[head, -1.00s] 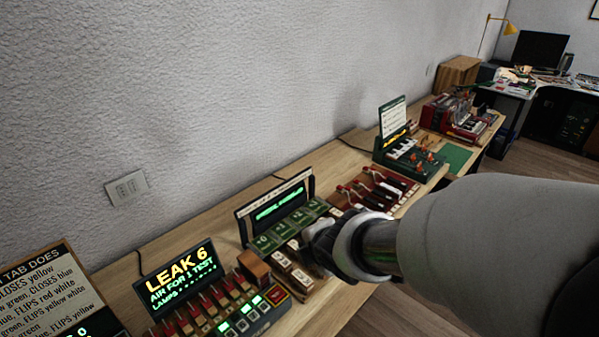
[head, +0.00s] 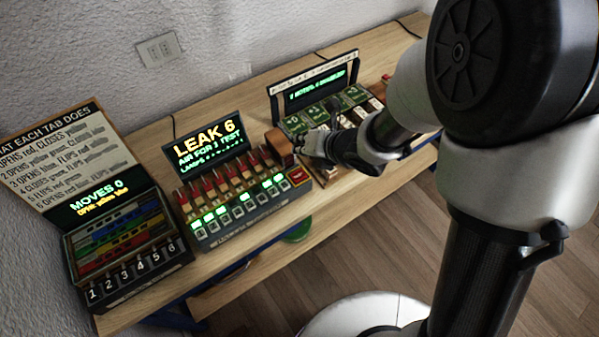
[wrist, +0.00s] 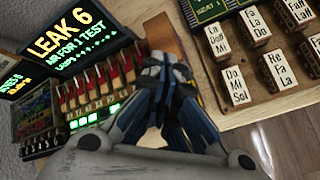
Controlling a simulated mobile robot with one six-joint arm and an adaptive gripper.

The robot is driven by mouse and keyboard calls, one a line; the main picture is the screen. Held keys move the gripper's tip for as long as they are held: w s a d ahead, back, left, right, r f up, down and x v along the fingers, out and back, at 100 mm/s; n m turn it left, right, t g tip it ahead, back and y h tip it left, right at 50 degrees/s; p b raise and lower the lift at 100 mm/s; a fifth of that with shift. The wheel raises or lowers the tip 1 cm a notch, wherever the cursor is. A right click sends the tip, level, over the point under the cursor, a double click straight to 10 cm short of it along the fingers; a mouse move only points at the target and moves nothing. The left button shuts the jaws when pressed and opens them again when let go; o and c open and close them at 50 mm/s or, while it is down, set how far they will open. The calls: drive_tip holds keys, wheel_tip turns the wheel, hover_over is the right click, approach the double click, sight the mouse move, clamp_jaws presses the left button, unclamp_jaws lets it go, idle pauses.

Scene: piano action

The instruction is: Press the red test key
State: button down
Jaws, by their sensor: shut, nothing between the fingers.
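The red test key (head: 298,176) is a small red block at the right end of the dark panel (head: 250,209) whose screen (head: 209,143) reads "LEAK 6" and "AIR FOR 1 TEST". My gripper (head: 307,142) is above and beyond the key in the head view, beside a brown wooden block (head: 280,146). In the wrist view my gripper (wrist: 167,60) has its fingertips together and empty, near the wooden block (wrist: 161,33). I cannot make out the red key in the wrist view; my gripper covers that part of the panel.
Several red-topped levers (head: 224,182) and lit green lamps (head: 222,211) line the panel. Labelled wooden blocks (wrist: 239,87) stand on the right in the wrist view. A box of numbered tabs (head: 128,250) stands at left. Bare tabletop (head: 160,291) shows in front.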

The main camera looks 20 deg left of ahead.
drive_tip(key=b, duration=0.6)
hover_over(302, 174)
wheel_tip(302, 174, down, 8)
drive_tip(key=shift+r, duration=0.1)
drive_tip(key=shift+f+b, duration=0.45)
drive_tip(key=shift+f, duration=0.05)
drive_tip(key=shift+f, duration=0.2)
idle(0.6)
drive_tip(key=shift+f+b, duration=0.25)
drive_tip(key=shift+b, duration=0.45)
drive_tip(key=shift+f+b, duration=0.4)
drive_tip(key=shift+b, duration=0.1)
idle(0.4)
drive_tip(key=shift+r, duration=0.1)
drive_tip(key=shift+r+p, duration=0.5)
drive_tip(key=shift+r, duration=0.25)
drive_tip(key=shift+r+p, duration=1.85)
drive_tip(key=shift+r, duration=0.65)
